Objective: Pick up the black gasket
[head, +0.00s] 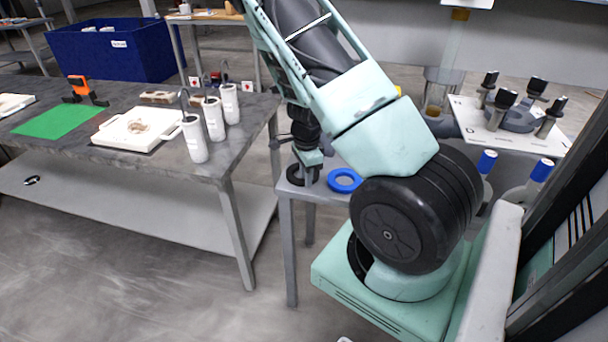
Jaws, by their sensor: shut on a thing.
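The black gasket (292,177) is a dark ring at the left end of a small grey stand, partly covered by my gripper. My gripper (309,180) points down at the gasket's right side and is shut on its rim. The fingertips are small and dark here. The gasket looks flat and at the level of the stand top; I cannot tell whether it is touching the top. A blue ring (344,181) lies on the same stand, just right of my gripper and apart from it.
The small grey stand (290,196) is beside a long grey workbench (240,160) with white bottles (194,140), a white tray (120,148) and a green mat (58,121). A blue bin (110,62) is behind. At right, a white plate (540,140) holds black-knobbed clamps. My arm hides part of the stand.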

